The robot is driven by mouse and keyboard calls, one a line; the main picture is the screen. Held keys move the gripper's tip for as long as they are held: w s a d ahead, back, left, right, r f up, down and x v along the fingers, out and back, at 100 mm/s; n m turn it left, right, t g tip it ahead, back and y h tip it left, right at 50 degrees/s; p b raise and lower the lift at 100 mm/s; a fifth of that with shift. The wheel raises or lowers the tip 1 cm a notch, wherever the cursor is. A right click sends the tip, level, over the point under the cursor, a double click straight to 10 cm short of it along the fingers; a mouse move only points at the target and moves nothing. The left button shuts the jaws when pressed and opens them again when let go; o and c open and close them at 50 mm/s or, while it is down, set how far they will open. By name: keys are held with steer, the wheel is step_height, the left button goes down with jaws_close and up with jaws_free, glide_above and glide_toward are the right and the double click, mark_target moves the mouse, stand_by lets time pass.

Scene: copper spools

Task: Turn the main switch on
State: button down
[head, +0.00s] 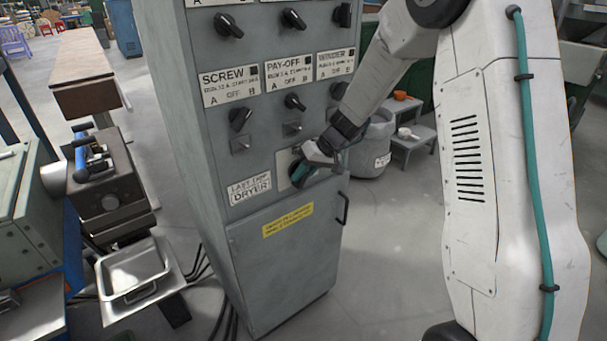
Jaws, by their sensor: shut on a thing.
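A grey control cabinet (265,215) stands upright in the middle of the head view. Its front carries several black rotary knobs with white label plates. A knob (297,172) sits on a pale plate low on the front, right of the "DRYER" label (249,190). My gripper (302,174) is at this knob and shut on it; its fingers hide most of the knob. Whether this knob is the main switch cannot be read, and its turned position is hidden. My forearm comes in from the upper right and covers part of the right-hand knobs.
A yellow label (288,219) and a dark door handle (344,209) are below the gripper. A metal tray (134,271) and a machine (103,200) stand left of the cabinet. A grey bin (372,150) and steps (412,145) are behind right. Floor right of the cabinet is clear.

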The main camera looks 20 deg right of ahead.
steer(key=y, duration=0.3)
steer(key=m+g+y, duration=0.1)
steer(key=y, duration=0.1)
steer(key=shift+d+f+m+y, duration=0.1)
steer(key=shift+m+y, duration=0.2)
steer(key=shift+y, duration=0.1)
steer(key=m+y, duration=0.1)
steer(key=y, duration=0.4)
steer(key=shift+m+g+y, duration=0.4)
steer(key=c, duration=1.3)
jaws_free()
steer(key=d, duration=0.7)
steer(key=shift+s+d, duration=0.3)
steer(key=shift+d, duration=0.1)
